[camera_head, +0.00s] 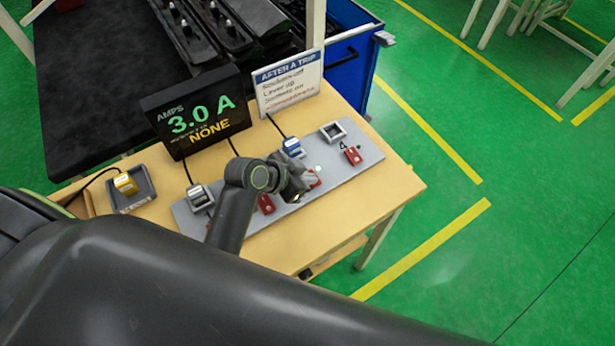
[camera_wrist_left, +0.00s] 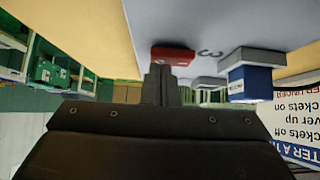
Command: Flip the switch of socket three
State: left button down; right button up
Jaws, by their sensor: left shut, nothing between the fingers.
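The red switch of socket three (camera_head: 314,178) is on the grey strip (camera_head: 372,150), partly hidden by my left gripper (camera_head: 303,184). In the left wrist view the same red switch (camera_wrist_left: 173,55) lies just beyond the tips of my left gripper (camera_wrist_left: 160,72), beside the printed 3. The fingers are shut with nothing between them; I cannot tell whether they touch the switch. A blue plug (camera_head: 292,147) is at socket three, and it also shows in the wrist view (camera_wrist_left: 249,82). My right gripper is not in view.
A display (camera_head: 195,112) reads 3.0 A and NONE. A sign (camera_head: 288,82) stands beside it. Other red switches (camera_head: 265,204) (camera_head: 353,155) flank socket three. Socket four (camera_head: 333,132) is empty. A grey-white plug (camera_head: 200,196) is at the left; a yellow plug (camera_head: 125,184) sits in a tray.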

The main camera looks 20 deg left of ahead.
pick_arm(q)
jog(key=shift+f, duration=0.3)
jog(key=shift+s+d+r, duration=0.1)
jog(key=shift+s+r, duration=0.05)
jog(key=shift+w+a+r+p, duration=0.2)
jog(key=shift+w+a+p, duration=0.1)
jog(key=shift+w+a, duration=0.3)
